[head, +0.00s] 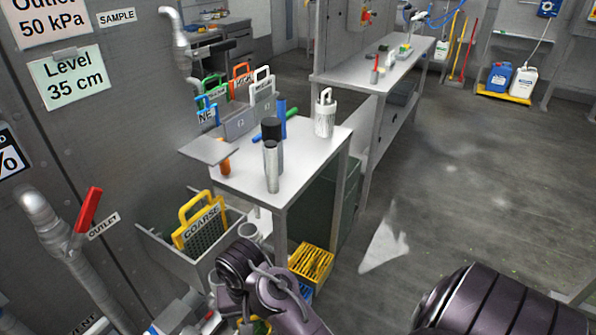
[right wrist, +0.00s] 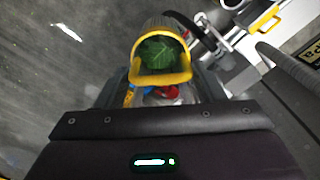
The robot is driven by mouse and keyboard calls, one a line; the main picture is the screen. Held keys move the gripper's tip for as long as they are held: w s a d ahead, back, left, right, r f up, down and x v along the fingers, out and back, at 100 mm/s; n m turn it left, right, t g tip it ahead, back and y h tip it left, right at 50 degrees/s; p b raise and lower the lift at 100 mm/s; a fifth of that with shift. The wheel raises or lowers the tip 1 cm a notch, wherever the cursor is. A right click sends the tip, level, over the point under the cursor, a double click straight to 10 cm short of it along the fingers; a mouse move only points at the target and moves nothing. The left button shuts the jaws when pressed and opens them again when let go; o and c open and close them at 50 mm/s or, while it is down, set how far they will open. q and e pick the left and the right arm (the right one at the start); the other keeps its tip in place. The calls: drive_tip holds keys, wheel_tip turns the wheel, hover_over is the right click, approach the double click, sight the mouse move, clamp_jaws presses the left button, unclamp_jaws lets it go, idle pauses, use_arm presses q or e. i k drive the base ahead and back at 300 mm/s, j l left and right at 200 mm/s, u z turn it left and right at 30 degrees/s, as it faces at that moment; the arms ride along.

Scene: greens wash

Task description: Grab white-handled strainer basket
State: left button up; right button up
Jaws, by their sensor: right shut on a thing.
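A white-handled strainer basket (head: 262,97) stands in the rack on the steel table, right of the orange-handled and green-handled ones. My right gripper (right wrist: 160,86) is shut on the yellow rim or handle (right wrist: 162,80) of a grey round container holding a leafy green vegetable (right wrist: 159,52). The right gripper is away from the white-handled basket, which I cannot pick out in the right wrist view. In the head view, dark arm parts fill the bottom, and neither gripper's fingertips can be made out.
A yellow-handled COARSE basket (head: 200,228) sits in a grey trough beside the table (head: 300,165). A yellow crate (head: 311,262) is on the floor. Floor at right is open.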

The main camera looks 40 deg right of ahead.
sight(325, 108)
drive_tip(key=l+u, duration=0.15)
drive_tip(key=l, duration=0.35)
drive_tip(key=l+u, duration=0.15)
drive_tip(key=l, duration=0.35)
drive_tip(key=l+u, duration=0.15)
drive_tip(key=l, duration=0.35)
drive_tip(key=k+l+u, duration=0.1)
drive_tip(key=l, duration=0.4)
drive_tip(key=k+l+u, duration=0.15)
drive_tip(key=l, duration=0.3)
drive_tip(key=l+u, duration=0.15)
drive_tip(key=l, duration=0.35)
drive_tip(key=k, duration=0.05)
